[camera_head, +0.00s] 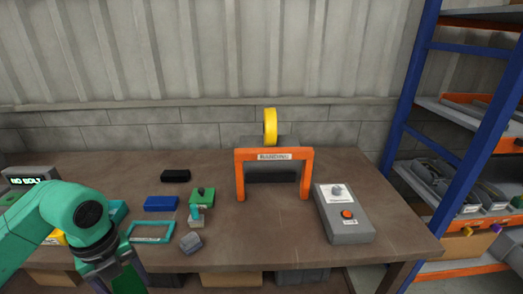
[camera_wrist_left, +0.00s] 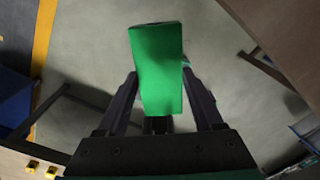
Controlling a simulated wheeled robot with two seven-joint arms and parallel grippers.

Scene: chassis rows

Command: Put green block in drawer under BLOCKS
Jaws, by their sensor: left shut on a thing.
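The green block (camera_wrist_left: 156,50) is held between the two fingers of my left gripper (camera_wrist_left: 160,78) in the left wrist view, with grey floor behind it. In the head view my left gripper (camera_head: 122,280) is at the bottom left, in front of the table's front edge, and the block (camera_head: 127,279) shows only as a dark green piece there. Under the tabletop are a tan drawer front (camera_head: 230,280), a grey one (camera_head: 302,276) and another tan one (camera_head: 55,278). No BLOCKS label is readable. My right gripper is not in view.
On the table (camera_head: 270,235) are a blue block (camera_head: 160,203), a black block (camera_head: 175,176), a teal frame (camera_head: 151,238), a green fixture (camera_head: 203,196), a grey nut-like piece (camera_head: 190,242), an orange arch (camera_head: 240,180) and a button box (camera_head: 350,222). A blue-post rack (camera_head: 408,85) stands right.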

